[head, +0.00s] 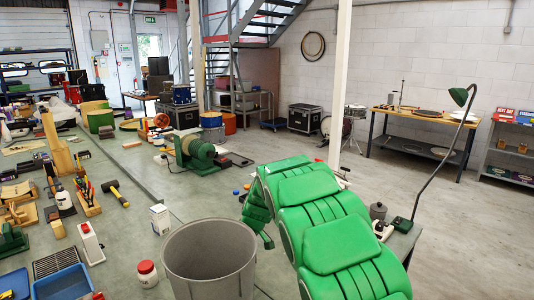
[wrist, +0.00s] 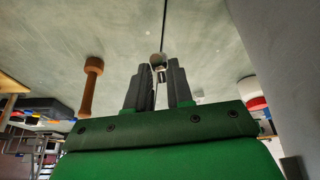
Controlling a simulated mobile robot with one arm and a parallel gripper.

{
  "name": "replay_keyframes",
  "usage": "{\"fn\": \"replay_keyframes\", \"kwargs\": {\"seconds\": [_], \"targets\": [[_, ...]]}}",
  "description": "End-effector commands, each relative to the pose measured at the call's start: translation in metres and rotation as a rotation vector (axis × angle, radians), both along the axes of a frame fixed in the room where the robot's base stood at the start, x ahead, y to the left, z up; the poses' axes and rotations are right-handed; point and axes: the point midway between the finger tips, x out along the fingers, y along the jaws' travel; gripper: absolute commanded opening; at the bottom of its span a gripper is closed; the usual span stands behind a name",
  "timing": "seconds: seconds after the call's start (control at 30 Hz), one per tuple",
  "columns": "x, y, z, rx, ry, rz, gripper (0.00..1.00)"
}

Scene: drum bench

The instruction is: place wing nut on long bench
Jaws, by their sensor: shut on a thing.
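In the wrist view my gripper (wrist: 158,75) has its two dark grey fingers close together around a small pale metallic piece, the wing nut (wrist: 157,61), which shows at the fingertips. Its wings are too small to make out. The long bench (head: 140,177) is the wide grey-green surface at the left and middle of the head view, crowded with tools. Its bare surface also fills the upper wrist view (wrist: 55,40), beyond the fingertips. I cannot tell the gap between nut and bench. In the head view my green arm hides the gripper and the nut.
A tall grey bin (head: 208,262) stands at the front. A red-lidded jar (head: 147,275), a white box (head: 160,218) and a mallet (head: 115,192) are left of it. A green winding machine (head: 197,155) stands farther back. A turned wooden piece (wrist: 91,85) is left of the fingers.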

Motion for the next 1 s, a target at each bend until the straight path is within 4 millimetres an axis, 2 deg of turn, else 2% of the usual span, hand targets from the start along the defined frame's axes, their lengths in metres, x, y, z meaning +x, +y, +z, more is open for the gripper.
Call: {"fn": "replay_keyframes", "kwargs": {"seconds": [0.37, 0.7, 0.83, 1.0], "targets": [[-0.026, -0.093, -0.014, 0.0, -0.001, -0.438, 0.0], [-0.071, -0.19, -0.027, -0.002, -0.002, -0.836, 0.0], [-0.087, -0.217, -0.03, 0.0, 0.001, -0.947, 0.0], [-0.099, -0.236, -0.031, -0.001, -0.003, -1.02, 0.0]]}}
